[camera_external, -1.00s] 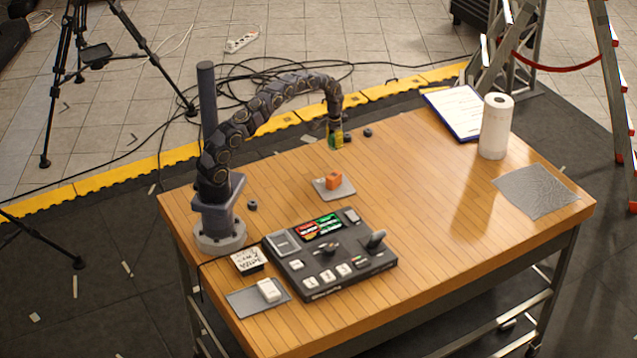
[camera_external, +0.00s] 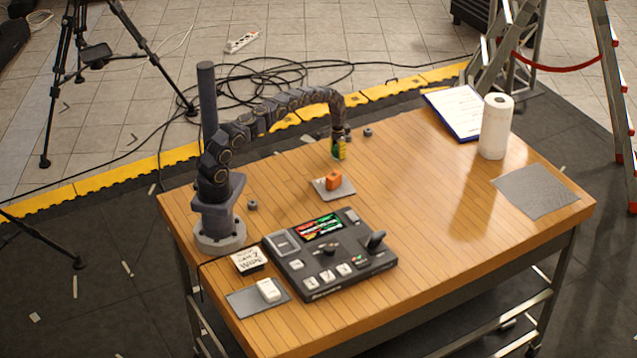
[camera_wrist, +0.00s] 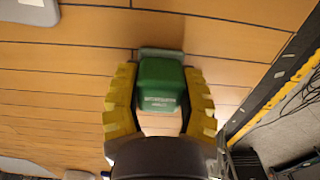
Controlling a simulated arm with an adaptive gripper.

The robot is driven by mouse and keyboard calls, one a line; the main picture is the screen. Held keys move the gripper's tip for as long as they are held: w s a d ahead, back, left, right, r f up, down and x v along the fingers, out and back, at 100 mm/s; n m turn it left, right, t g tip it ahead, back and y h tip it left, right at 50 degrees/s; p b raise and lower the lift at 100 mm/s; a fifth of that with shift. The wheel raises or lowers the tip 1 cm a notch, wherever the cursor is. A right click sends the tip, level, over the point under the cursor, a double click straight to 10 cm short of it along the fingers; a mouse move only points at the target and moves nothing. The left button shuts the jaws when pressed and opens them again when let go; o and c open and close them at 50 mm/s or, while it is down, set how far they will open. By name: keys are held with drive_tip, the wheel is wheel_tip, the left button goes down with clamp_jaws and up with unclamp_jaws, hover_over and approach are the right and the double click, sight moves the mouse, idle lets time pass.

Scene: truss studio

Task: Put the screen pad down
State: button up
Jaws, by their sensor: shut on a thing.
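A small green block with pale lettering, taken as the screen pad (camera_wrist: 161,86), sits between the yellow fingers of my gripper (camera_wrist: 160,100) in the wrist view. The fingers press on both its sides. A thin grey-green edge shows at its far end. In the outside view my gripper (camera_external: 339,149) points down low over the back middle of the wooden table (camera_external: 400,190). The pad is mostly hidden by the fingers there. I cannot tell whether its underside touches the table.
An orange block (camera_external: 333,180) sits on a grey pad (camera_external: 345,192) just in front. A control panel (camera_external: 300,268) stands nearer the front. Dark round knobs lie close behind. A clipboard (camera_external: 456,110), paper roll (camera_external: 495,130) and grey cloth (camera_external: 535,191) stand right. The middle right is clear.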

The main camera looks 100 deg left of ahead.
drive_tip(key=o, duration=1)
wheel_tip(320, 180, up, 12)
drive_tip(key=shift+r, duration=0.15)
